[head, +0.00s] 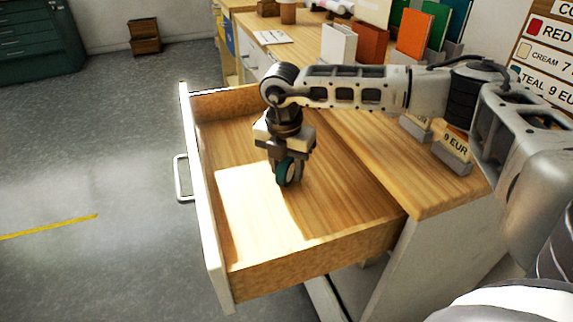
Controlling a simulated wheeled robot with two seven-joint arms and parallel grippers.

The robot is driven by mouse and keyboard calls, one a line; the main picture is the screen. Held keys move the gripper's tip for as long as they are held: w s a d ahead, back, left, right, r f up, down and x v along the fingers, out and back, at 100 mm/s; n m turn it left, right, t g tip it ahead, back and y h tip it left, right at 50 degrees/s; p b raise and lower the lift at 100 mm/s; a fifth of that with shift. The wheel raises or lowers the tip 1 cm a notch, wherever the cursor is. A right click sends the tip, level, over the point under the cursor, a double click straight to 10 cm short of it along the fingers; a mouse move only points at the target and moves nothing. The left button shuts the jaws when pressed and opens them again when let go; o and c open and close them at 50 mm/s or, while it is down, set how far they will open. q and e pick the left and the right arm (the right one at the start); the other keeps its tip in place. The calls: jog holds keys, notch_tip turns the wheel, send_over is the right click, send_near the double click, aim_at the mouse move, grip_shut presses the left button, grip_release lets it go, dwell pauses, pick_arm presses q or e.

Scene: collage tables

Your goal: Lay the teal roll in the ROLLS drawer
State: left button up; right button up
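The teal roll (282,171) is between the fingers of my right gripper (285,165), low inside the open drawer (243,264). The gripper points down and looks shut on the roll. I cannot tell whether the roll touches the drawer floor. The drawer is wooden with a white front and a metal handle, pulled out to the left, and otherwise looks empty. No ROLLS label shows on it from here. My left gripper is not in view.
The wooden worktop (360,160) lies right of the drawer, under my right arm. A price block (453,150) reading 9 EUR stands on it. Coloured panels, including an orange one (414,34), stand at the back. A price board (545,60) is at the right.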

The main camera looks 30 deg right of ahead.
aim_at(284, 163)
jog(key=shift+r, duration=0.1)
jog(key=shift+r, duration=0.25)
pick_arm(q)
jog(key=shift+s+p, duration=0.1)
jog(key=shift+p, duration=0.35)
pick_arm(e)
notch_tip(284, 163, up, 12)
jog(key=a, duration=0.1)
jog(key=shift+s+f, duration=0.15)
jog(key=shift+s, duration=0.15)
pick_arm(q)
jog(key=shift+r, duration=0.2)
